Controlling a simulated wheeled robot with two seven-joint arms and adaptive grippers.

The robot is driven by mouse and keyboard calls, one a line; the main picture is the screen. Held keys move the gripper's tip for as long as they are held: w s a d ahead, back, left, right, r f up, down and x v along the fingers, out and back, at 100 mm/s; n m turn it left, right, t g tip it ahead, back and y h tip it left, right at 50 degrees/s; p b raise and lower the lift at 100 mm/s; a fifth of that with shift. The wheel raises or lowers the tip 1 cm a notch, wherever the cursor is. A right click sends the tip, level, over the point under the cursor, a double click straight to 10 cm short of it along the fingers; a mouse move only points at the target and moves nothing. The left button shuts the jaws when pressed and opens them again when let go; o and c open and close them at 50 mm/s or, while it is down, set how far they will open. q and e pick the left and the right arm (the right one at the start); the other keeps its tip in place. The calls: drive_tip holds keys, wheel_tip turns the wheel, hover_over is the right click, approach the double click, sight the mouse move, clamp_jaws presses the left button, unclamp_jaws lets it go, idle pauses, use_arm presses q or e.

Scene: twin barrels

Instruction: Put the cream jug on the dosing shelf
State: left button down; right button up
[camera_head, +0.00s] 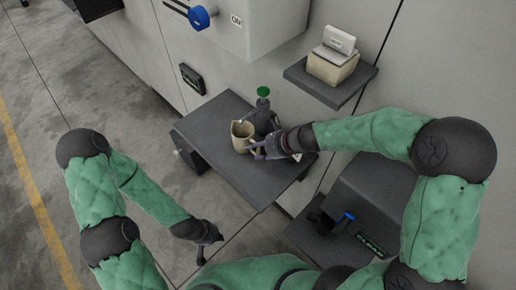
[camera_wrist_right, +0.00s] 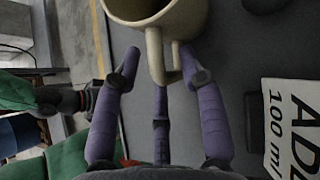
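The cream jug (camera_head: 241,138) stands upright on a dark grey bench (camera_head: 215,120), in front of a dark dispenser-like object with a green top (camera_head: 263,92). My right gripper (camera_head: 259,151) is at the jug's handle side. In the right wrist view its purple fingers (camera_wrist_right: 160,75) are spread apart, with the jug's handle (camera_wrist_right: 157,55) between them and visible gaps on both sides. The jug's body (camera_wrist_right: 180,15) is cut off at the top there. My left gripper (camera_head: 203,252) hangs low, away from the bench; its finger opening is unclear. Which surface is the dosing shelf is not labelled.
A small dark wall shelf (camera_head: 300,76) at upper right holds a cream box with a white label (camera_head: 338,40). A sign reading "ADD 100 ml" (camera_wrist_right: 290,125) lies near my right gripper. A dark machine with a blue knob (camera_head: 346,217) stands at lower right. The floor at left is clear.

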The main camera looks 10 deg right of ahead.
drive_tip(key=shift+r, duration=0.25)
drive_tip(key=p+v, duration=0.6)
drive_tip(key=v, duration=0.5)
drive_tip(key=shift+s+d+r, duration=0.25)
idle(1.7)
